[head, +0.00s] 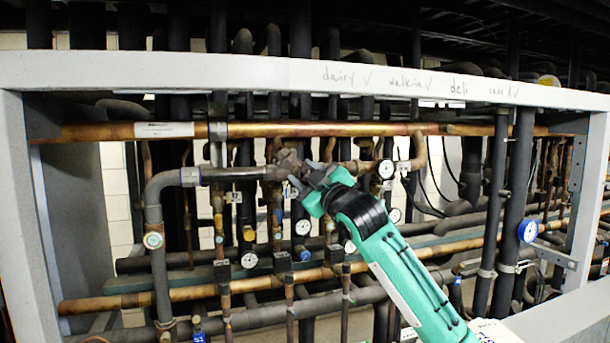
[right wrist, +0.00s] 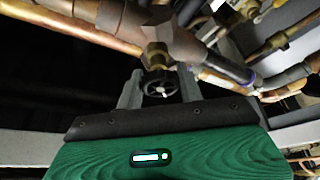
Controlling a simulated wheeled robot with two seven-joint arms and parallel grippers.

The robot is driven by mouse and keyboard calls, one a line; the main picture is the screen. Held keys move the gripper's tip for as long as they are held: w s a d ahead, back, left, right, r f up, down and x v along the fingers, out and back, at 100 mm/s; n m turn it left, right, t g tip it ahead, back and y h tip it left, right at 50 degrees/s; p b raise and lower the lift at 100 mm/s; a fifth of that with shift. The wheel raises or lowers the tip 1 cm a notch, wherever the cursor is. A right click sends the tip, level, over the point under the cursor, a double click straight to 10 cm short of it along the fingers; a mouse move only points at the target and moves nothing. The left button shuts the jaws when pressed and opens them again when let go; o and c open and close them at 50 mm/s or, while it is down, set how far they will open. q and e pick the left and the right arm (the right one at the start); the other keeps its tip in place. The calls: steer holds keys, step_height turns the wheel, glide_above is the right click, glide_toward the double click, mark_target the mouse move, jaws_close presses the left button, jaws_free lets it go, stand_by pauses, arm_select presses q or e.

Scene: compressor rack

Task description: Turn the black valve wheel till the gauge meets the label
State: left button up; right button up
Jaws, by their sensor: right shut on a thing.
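The black valve wheel (right wrist: 158,88) shows in the right wrist view, below a brass stem on a dark valve body (right wrist: 172,42). My right gripper (right wrist: 160,90) has one grey finger on each side of the wheel and is shut on it. In the head view my right gripper (head: 298,184) reaches in from the lower right to the valve, and it hides the wheel. The needle is too small to read. My left gripper is not in view.
A grey frame (head: 200,72) with handwriting surrounds the pipes. Copper pipes (head: 330,129) run across above and below the gripper. More gauges (head: 303,227) hang close under it. Dark insulated pipes (head: 512,200) and a blue gauge (head: 528,230) stand at right.

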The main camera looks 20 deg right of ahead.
steer(key=n+g, duration=0.1)
steer(key=n, duration=0.1)
steer(key=n+y, duration=0.1)
steer(key=n, duration=0.2)
steer(key=shift+g, duration=0.4)
steer(key=shift+n+g+y, duration=0.3)
steer(key=shift+n+g, duration=0.3)
steer(key=shift+n, duration=1.2)
steer(key=shift+f, duration=0.1)
steer(key=o, duration=1)
